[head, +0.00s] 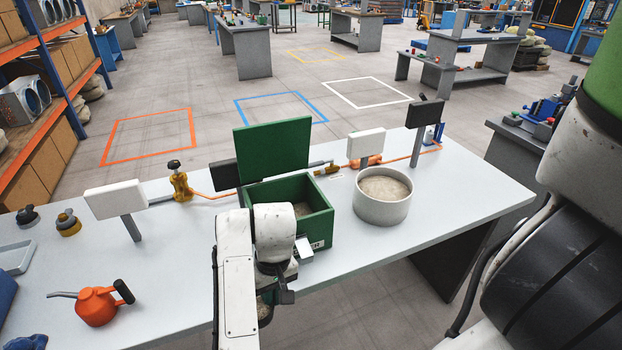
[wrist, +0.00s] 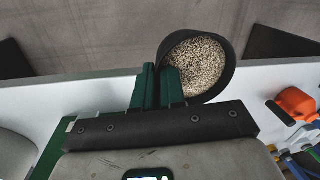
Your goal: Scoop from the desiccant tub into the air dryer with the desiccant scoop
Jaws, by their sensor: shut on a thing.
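My gripper (wrist: 160,88) is shut on the desiccant scoop (wrist: 232,62), a dark round cup full of pale granules in the wrist view. In the head view the scoop (head: 265,310) is mostly hidden under my wrist, near the table's front edge. The air dryer appears to be the green box (head: 322,228) with its green lid (head: 272,150) raised; granular material shows inside. My wrist covers its front left part. The desiccant tub (head: 382,213), round and pale with beige granules, stands to the right of the box. My gripper is in front of the box, apart from the tub.
An orange oil can (head: 97,306) stands at the table's left front. White sign plates (head: 115,199) (head: 366,143) and a dark sign plate (head: 425,113) stand on posts. A brass valve (head: 180,186) and orange pipe lie behind. The table's right end (head: 465,190) is clear.

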